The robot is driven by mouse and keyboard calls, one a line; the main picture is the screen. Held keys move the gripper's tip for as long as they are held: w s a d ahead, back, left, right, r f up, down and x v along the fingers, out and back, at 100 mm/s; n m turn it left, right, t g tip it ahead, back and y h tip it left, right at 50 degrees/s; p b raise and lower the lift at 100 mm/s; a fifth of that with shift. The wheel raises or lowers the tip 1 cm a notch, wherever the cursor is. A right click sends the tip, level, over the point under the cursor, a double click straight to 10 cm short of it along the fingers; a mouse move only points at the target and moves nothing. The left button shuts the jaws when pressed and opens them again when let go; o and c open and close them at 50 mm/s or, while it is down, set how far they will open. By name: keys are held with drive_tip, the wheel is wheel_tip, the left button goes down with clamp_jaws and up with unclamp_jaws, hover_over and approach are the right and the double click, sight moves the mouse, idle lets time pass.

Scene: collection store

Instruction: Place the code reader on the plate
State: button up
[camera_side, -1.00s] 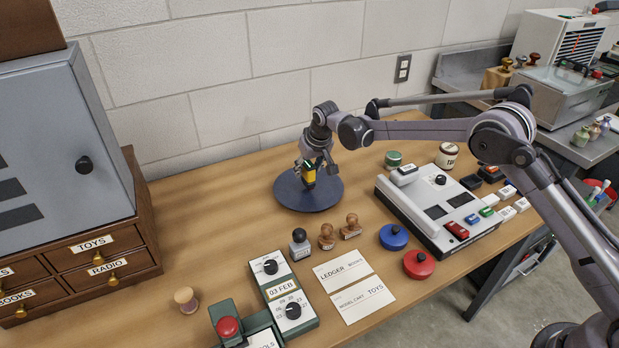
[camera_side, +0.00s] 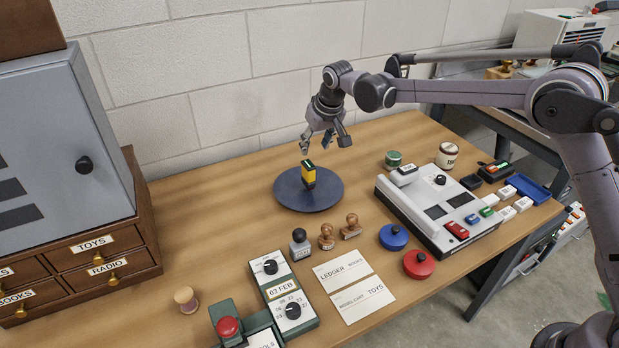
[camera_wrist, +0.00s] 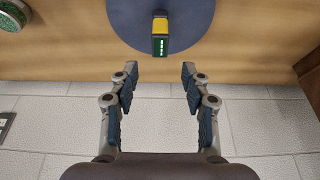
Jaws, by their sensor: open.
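The code reader (camera_side: 309,175), yellow and black with a dark green top, stands upright on the round dark blue plate (camera_side: 330,198). In the wrist view the code reader (camera_wrist: 160,36) shows small green lights on its end, and the plate (camera_wrist: 193,24) lies under it. My gripper (camera_side: 323,145) is open and empty, above and slightly right of the code reader and apart from it. In the wrist view my gripper's fingers (camera_wrist: 159,80) are spread wide with nothing between them.
A grey device with keys (camera_side: 430,205) stands right of the plate. A drawer cabinet (camera_side: 100,255) stands left. The table between cabinet and plate is clear.

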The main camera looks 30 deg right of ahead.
drive_tip(key=s+d+r+t, duration=0.1)
drive_tip(key=s+d+r, duration=0.4)
drive_tip(key=s, duration=0.4)
drive_tip(key=s+d+r, duration=0.3)
drive_tip(key=s+r, duration=0.3)
drive_tip(key=s, duration=0.3)
drive_tip(key=s+d+f, duration=0.2)
drive_tip(key=s, duration=0.7)
drive_tip(key=s+d+f+t, duration=0.1)
drive_tip(key=s+d+f, duration=0.1)
drive_tip(key=s, duration=0.7)
drive_tip(key=shift+s+f+t, duration=0.3)
drive_tip(key=shift+f, duration=0.5)
